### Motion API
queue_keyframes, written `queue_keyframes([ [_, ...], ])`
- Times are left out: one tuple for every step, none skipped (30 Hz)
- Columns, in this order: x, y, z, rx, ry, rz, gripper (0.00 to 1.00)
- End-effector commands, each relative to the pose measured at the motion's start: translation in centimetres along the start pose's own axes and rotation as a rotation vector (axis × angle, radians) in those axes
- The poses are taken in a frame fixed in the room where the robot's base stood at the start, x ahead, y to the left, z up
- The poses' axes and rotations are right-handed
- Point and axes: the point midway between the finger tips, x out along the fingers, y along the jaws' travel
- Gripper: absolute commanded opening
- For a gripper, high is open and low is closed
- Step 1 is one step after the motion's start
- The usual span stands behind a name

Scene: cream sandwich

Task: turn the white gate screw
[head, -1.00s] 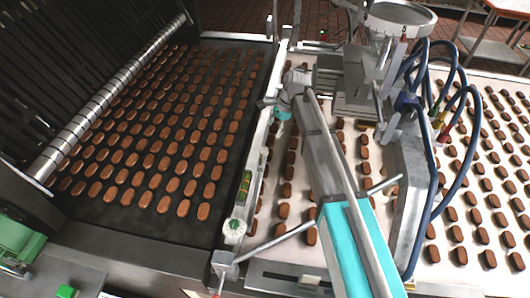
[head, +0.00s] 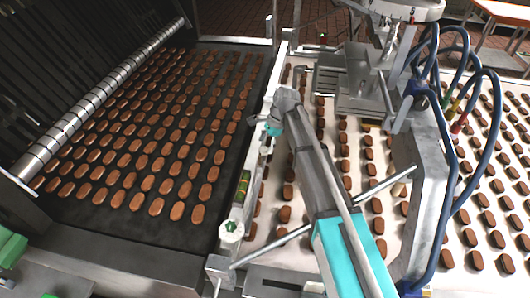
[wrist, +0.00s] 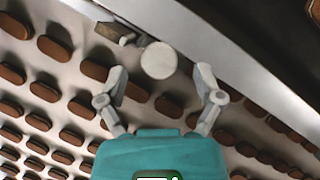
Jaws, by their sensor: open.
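The white gate screw shows in the wrist view as a pale round head (wrist: 158,60), seen face-on. It stands between and slightly beyond my two fingertips. My gripper (wrist: 162,84) is open, with one finger on each side of the screw head and a visible gap to both. In the head view my gripper (head: 272,130) is at the left edge of the white belt, beside the metal side rail. There the fingers are small and I cannot make out the screw behind the wrist.
Brown biscuits (wrist: 96,70) lie in rows on the white belt below. A depositing machine with blue hoses (head: 462,150) stands to the right of my arm. A dark belt (head: 110,215) lies left.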

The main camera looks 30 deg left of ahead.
Motion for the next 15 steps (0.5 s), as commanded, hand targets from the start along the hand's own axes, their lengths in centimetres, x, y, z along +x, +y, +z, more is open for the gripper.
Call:
queue_keyframes([
  [0.67,0.01,-0.1,0.0,0.0,0.0,0.85],
  [0.83,0.01,-0.1,0.0,0.0,0.0,0.85],
  [1.02,0.01,-0.08,0.0,0.0,0.0,0.85],
  [1.15,0.01,-0.08,0.0,0.0,0.0,0.85],
  [1.26,0.01,-0.07,0.0,0.0,0.0,0.85],
  [1.38,0.0,-0.05,0.0,0.0,0.0,0.85],
  [1.46,0.0,-0.04,0.0,0.0,0.0,0.85],
  [1.52,0.0,-0.03,0.0,0.0,0.0,0.85],
  [1.58,0.0,-0.01,0.0,0.0,0.0,0.85],
  [1.61,-0.01,0.0,0.0,0.0,0.0,0.85],
  [1.63,-0.01,0.01,0.0,0.0,0.0,0.85],
  [1.64,-0.01,0.03,0.0,0.0,0.0,0.85],
  [1.64,-0.01,0.04,0.0,0.0,0.0,0.85],
  [1.64,-0.01,0.05,0.0,0.0,0.0,0.85],
  [1.63,-0.01,0.06,0.0,0.0,0.0,0.85],
])
